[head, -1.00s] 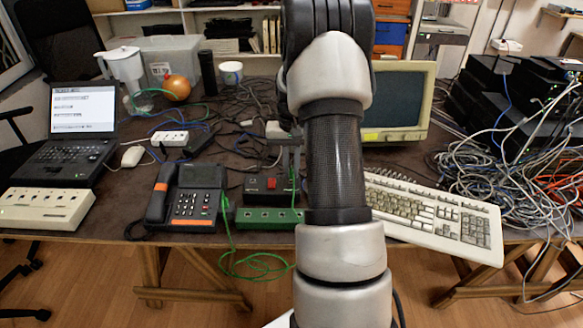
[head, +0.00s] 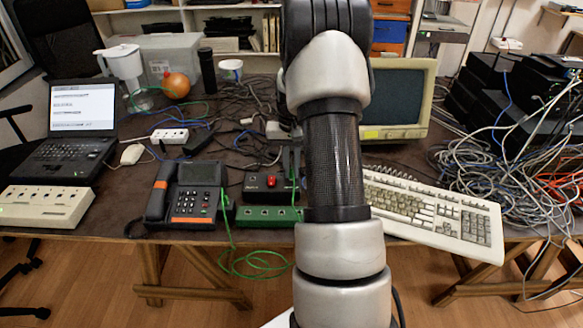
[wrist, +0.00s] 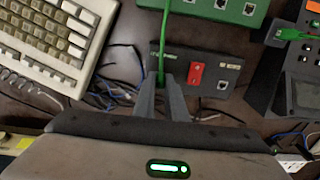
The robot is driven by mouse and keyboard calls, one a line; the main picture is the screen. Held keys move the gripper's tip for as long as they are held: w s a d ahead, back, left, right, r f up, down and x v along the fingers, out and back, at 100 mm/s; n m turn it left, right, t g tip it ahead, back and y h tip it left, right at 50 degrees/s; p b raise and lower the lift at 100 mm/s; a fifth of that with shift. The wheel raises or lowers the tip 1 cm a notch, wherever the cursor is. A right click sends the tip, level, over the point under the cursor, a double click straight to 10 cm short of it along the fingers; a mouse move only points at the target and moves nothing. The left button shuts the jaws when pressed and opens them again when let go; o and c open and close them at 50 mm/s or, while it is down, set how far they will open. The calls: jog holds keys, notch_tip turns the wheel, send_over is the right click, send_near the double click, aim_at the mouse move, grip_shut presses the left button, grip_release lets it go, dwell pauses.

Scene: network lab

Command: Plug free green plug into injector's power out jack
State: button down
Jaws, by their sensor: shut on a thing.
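The injector is a black box with a red switch; it lies on the table in the head view (head: 257,194) and the wrist view (wrist: 213,63). A small jack (wrist: 222,85) shows to the right of its switch in the wrist view. My gripper (wrist: 162,91) is shut on the green plug, at the injector's left end in that view. The plug is hidden between the fingers; its green cable (wrist: 166,30) leads up from them. In the head view my gripper (head: 291,160) is partly behind my arm. I cannot tell whether the plug is in a jack.
A green box with jacks (head: 252,217) lies in front of the injector at the table edge. A desk phone (head: 195,195) stands left, with a green cord. A keyboard (head: 430,210) lies right, a monitor (head: 400,100) behind. Tangled cables (head: 500,180) fill the right side.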

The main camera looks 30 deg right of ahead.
jog(key=shift+f, duration=0.35)
dwell(0.6)
jog(key=c, duration=1.7)
grip_release()
notch_tip(320, 180, up, 18)
jog(key=p, duration=0.3)
jog(key=shift+f, duration=0.25)
